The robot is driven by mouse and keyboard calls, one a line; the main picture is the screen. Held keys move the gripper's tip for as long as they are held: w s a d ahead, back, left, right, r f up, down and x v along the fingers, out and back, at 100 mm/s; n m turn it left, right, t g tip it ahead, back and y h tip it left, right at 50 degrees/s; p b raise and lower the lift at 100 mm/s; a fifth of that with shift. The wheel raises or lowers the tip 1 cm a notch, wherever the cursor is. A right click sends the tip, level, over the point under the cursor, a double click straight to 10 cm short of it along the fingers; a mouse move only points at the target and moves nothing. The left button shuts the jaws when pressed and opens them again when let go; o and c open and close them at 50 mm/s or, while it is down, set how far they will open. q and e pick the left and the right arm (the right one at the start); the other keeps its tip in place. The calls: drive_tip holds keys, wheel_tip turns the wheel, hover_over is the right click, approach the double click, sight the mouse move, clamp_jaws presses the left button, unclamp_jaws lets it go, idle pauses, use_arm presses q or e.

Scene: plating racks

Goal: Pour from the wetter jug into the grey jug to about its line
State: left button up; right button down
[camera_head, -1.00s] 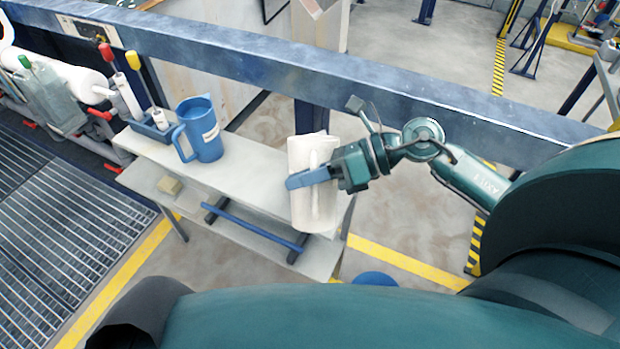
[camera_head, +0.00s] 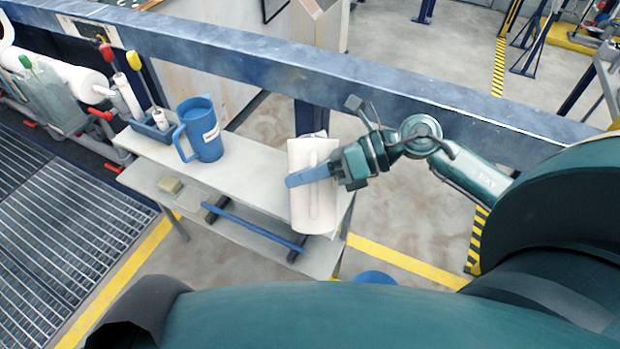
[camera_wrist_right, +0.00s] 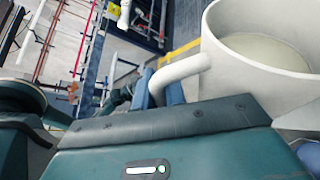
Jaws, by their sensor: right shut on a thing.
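A pale off-white jug (camera_head: 301,212) is held by its handle in my right gripper (camera_head: 309,177), at the right end of the bench. It also shows in the right wrist view (camera_wrist_right: 222,75), with pale liquid (camera_wrist_right: 265,50) inside and its handle between the blue fingers (camera_wrist_right: 165,88). Whether its base touches the bench is unclear. A blue jug (camera_head: 207,143) with a white label stands upright on the bench to the left, apart from the gripper. Its contents and any fill line are hidden. No jug shows as clearly grey, and I cannot read which is the wetter. My left gripper is out of view.
The bench top (camera_head: 248,168) is clear between the jugs. A blue tray (camera_head: 152,128) with bottles and tools stands left of the blue jug. A lower shelf (camera_head: 190,208) holds a small block. A long blue beam (camera_head: 250,60) runs behind the bench.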

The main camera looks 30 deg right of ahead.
drive_tip(key=shift+r, duration=0.15)
idle(0.3)
drive_tip(key=shift+w+d+r+m, duration=0.1)
drive_tip(key=shift+w+m, duration=0.1)
drive_tip(key=shift+m, duration=0.1)
drive_tip(key=shift+r+p, duration=0.1)
drive_tip(key=shift+p, duration=0.2)
idle(0.8)
drive_tip(key=shift+w+r, duration=0.1)
drive_tip(key=shift+w, duration=0.1)
drive_tip(key=shift+d+g+y, duration=0.1)
drive_tip(key=shift+g+y, duration=0.2)
drive_tip(key=shift+m, duration=0.3)
idle(0.5)
